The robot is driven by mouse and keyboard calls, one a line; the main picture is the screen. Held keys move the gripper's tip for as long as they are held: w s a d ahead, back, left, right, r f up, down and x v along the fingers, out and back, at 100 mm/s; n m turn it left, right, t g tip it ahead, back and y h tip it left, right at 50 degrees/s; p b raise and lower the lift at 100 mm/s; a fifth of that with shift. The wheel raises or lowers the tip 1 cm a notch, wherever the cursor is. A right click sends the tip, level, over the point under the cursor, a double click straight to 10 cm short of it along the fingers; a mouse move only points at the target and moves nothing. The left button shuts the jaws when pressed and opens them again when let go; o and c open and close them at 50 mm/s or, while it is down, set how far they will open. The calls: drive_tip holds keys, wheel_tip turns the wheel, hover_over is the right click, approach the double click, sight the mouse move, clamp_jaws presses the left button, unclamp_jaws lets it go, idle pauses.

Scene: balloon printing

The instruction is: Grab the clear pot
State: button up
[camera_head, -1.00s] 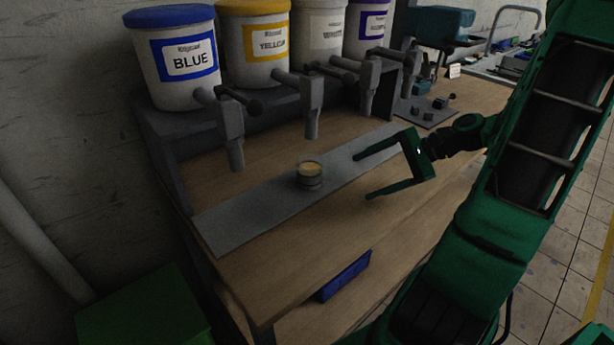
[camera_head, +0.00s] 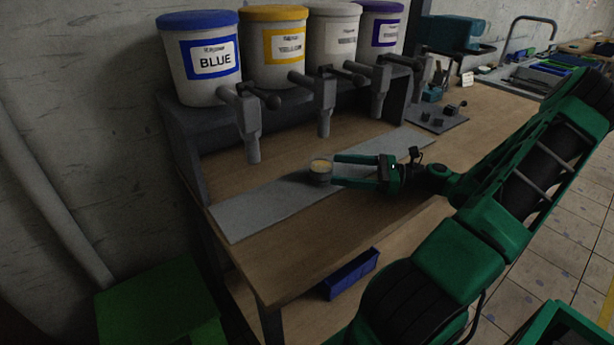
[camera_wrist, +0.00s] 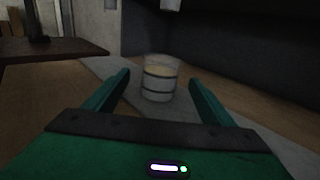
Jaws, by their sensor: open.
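The clear pot (camera_head: 320,171) is a small round container with yellowish contents and dark bands. It stands upright on the grey metal strip (camera_head: 240,218) on the wooden bench. My gripper (camera_head: 336,170) is open and level, to the right of the pot, with its fingertips close to the pot's side. In the wrist view the pot (camera_wrist: 158,80) is ahead, between the two green fingers and slightly beyond their tips. Whether a fingertip touches it cannot be told.
Blue (camera_head: 200,62), yellow (camera_head: 275,50), white (camera_head: 333,35) and purple (camera_head: 381,28) paint buckets with taps stand on a shelf behind the strip. The taps (camera_head: 252,135) hang above its back edge. A blue bin (camera_head: 350,274) sits below the bench.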

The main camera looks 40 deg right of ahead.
drive_tip(key=x, duration=1)
drive_tip(key=shift+w+a+r, duration=0.15)
drive_tip(key=shift+w+r, duration=0.05)
drive_tip(key=shift+w, duration=0.05)
drive_tip(key=c, duration=1.4)
drive_tip(key=shift+c, duration=0.2)
drive_tip(key=shift+r, duration=0.15)
